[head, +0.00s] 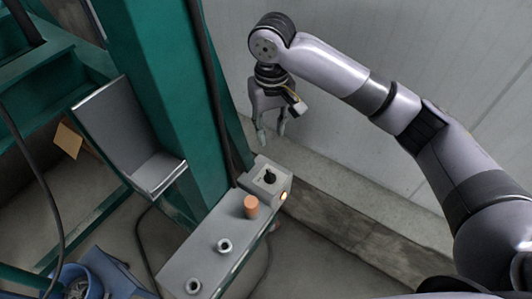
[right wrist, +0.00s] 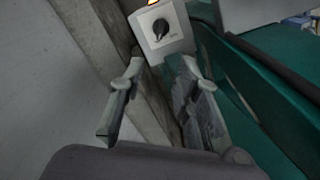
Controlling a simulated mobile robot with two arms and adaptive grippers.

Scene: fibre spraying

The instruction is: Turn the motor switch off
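The motor switch is a black rotary knob (head: 270,177) on top of a small light-grey box (head: 258,186) at the end of a long grey panel. In the right wrist view the knob (right wrist: 160,28) shows on the box's face, near the top. A lamp (head: 284,196) on the box's side glows orange; its edge also shows in the right wrist view. My right gripper (head: 272,137) hangs fingers-down above and behind the box, apart from it. In the right wrist view its two fingers (right wrist: 162,68) are spread, with nothing between them. My left gripper is not in view.
A green column (head: 165,90) with a dark cable stands left of the gripper. A pale wall (head: 430,50) and a concrete ledge (head: 345,222) lie behind and right. A blue bucket (head: 85,280) is lower left.

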